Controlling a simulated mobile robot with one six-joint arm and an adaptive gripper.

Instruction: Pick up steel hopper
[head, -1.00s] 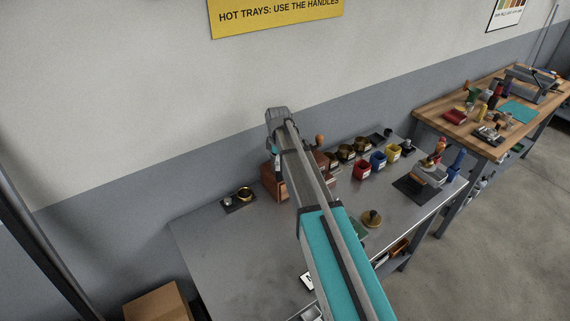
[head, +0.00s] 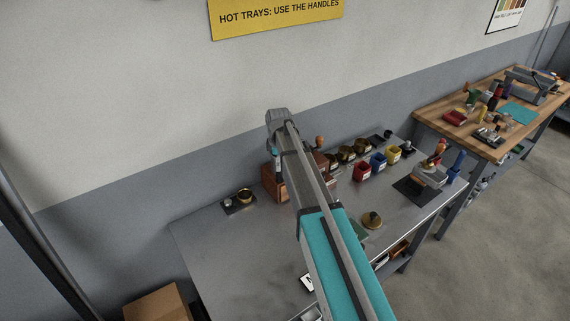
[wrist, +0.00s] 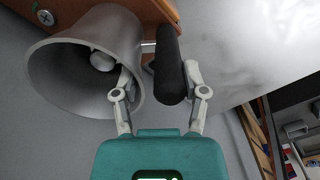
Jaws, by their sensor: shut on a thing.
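The steel hopper (wrist: 62,75) is a grey, wide-mouthed cone in the wrist view, its open mouth facing the camera with a pale round piece inside. A thick black handle (wrist: 170,65) stands beside it, and a short metal rod shows between the two. My gripper (wrist: 162,78) is shut on this handle, one finger on each side, with the left finger close against the hopper's rim. The hopper's narrow end is out of sight.
A brown wooden body (wrist: 120,10) with a screw lies right by the hopper; a wooden box (head: 272,184) shows beside my arm on the steel table (head: 225,265). The table's left part is mostly clear.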

